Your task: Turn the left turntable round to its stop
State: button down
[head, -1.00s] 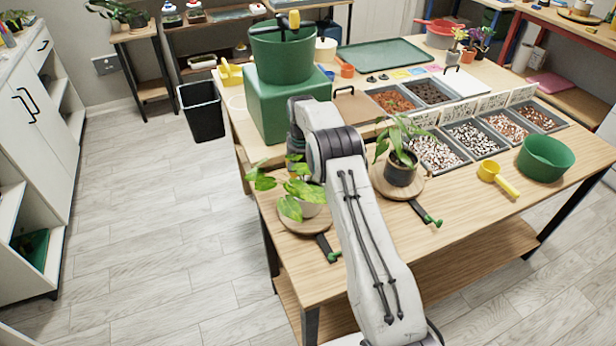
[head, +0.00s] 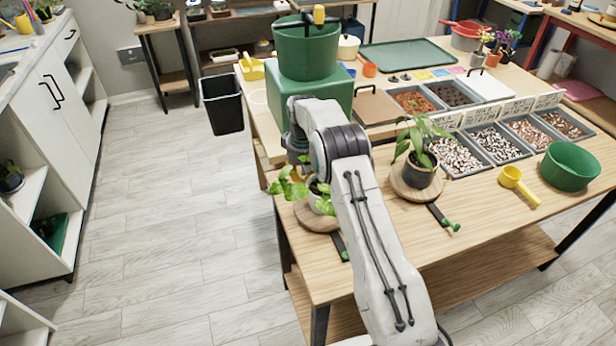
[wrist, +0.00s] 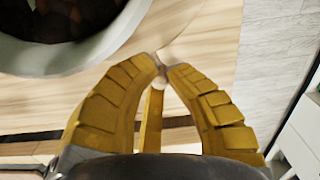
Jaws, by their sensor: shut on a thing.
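The left turntable (head: 312,222) is a round wooden disc at the table's near left corner, bearing a leafy plant (head: 296,190) in a pale pot. A dark lever with a green end (head: 343,250) sticks out at its front. My gripper (wrist: 166,64) has yellow ridged fingers, and its tips meet on a small pale peg (wrist: 161,82) by the disc's edge. The pot's rim and dark soil (wrist: 60,15) fill the wrist view's upper left. In the head view, my arm and the leaves hide most of my gripper and part of the disc.
The right turntable (head: 408,190) with a potted plant stands close to the right of my arm. A green block (head: 335,98) bearing a green pot (head: 306,55) stands behind. A yellow scoop (head: 518,184) and green bowl (head: 570,167) lie right. Open floor lies left.

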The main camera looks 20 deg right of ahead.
jog(key=shift+s+a+f+n+b, duration=0.1)
jog(key=shift+s+a+n+b, duration=0.25)
jog(key=shift+a+n, duration=0.45)
jog(key=shift+s+a+f+n+b, duration=0.15)
jog(key=shift+s+a+n, duration=0.35)
jog(key=shift+n, duration=0.5)
jog(key=shift+s+a+r+n+b, duration=0.1)
jog(key=shift+s+a+n+b, duration=0.25)
jog(key=shift+a+n, duration=0.3)
jog(key=shift+s+a+n+b, duration=0.25)
jog(key=shift+s+a+n, duration=0.2)
jog(key=shift+n, duration=0.3)
jog(key=shift+a, duration=0.1)
jog(key=c, duration=1.5)
grip_release()
jog(key=shift+r, duration=0.1)
notch_tip(320, 180, up, 12)
